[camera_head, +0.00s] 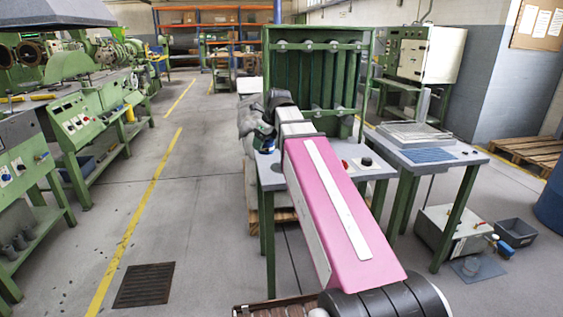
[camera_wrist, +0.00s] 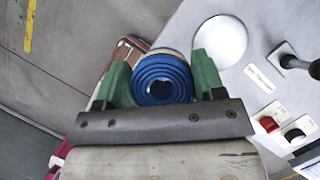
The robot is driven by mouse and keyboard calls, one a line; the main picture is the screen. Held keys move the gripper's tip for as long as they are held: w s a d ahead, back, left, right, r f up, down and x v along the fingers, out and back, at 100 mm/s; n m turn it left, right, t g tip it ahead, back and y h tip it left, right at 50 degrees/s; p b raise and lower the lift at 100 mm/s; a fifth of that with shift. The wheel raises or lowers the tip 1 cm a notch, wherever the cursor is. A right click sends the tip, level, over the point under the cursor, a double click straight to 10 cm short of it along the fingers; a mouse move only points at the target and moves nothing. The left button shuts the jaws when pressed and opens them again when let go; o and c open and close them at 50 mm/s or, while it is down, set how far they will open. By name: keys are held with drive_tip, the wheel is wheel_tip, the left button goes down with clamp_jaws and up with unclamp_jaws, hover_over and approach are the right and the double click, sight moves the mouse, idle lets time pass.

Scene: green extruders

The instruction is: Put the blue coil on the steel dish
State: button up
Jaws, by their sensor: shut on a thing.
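The blue coil (camera_wrist: 162,80), a rolled spiral with a tan outer edge, is held between the two green fingers of my gripper (camera_wrist: 163,74) in the wrist view. The steel dish (camera_wrist: 221,41), a pale round disc, lies on the grey table up and right of the coil, apart from it in the picture. In the head view my gripper (camera_head: 264,138) is at the left edge of the small table; I cannot make out the coil or dish clearly there.
The grey table (camera_wrist: 262,30) carries a red button (camera_wrist: 268,124), a black button (camera_wrist: 294,135) and a dark-handled lever (camera_wrist: 290,60). A green rack (camera_head: 318,80) stands behind the table. A second table (camera_head: 420,150) is at right. Open floor (camera_head: 190,220) lies to the left.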

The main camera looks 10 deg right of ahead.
drive_tip(key=w+d+f, duration=0.4)
drive_tip(key=d, duration=0.1)
drive_tip(key=w+d+f, duration=0.2)
drive_tip(key=shift+w+d, duration=0.2)
drive_tip(key=shift+w, duration=0.05)
drive_tip(key=shift+f, duration=2.05)
drive_tip(key=shift+f, duration=0.1)
drive_tip(key=o, duration=1)
drive_tip(key=shift+c, duration=0.2)
drive_tip(key=v, duration=1.2)
